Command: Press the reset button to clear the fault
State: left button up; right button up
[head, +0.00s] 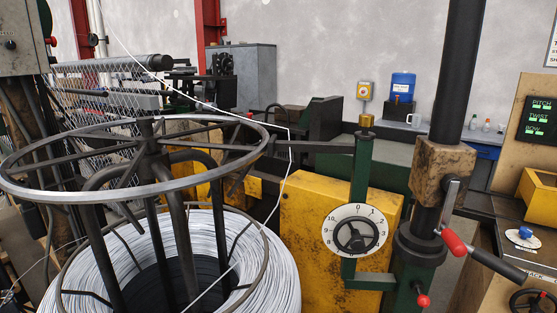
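I cannot make out a button labelled reset. A control cabinet (20,38) at the upper left edge has a red knob or button (52,41) on its side. A blue knob on a white disc (525,232) sits on the panel at the right. Neither of my grippers is in view.
A wire coil on a stand with a metal ring (238,178) fills the left foreground. A white dial (354,231) stands before a yellow cabinet (300,215). A black column (460,75) and a red-handled crank (453,241) stand right of centre. A display (538,118) reads PITCH, TWIST, BOW.

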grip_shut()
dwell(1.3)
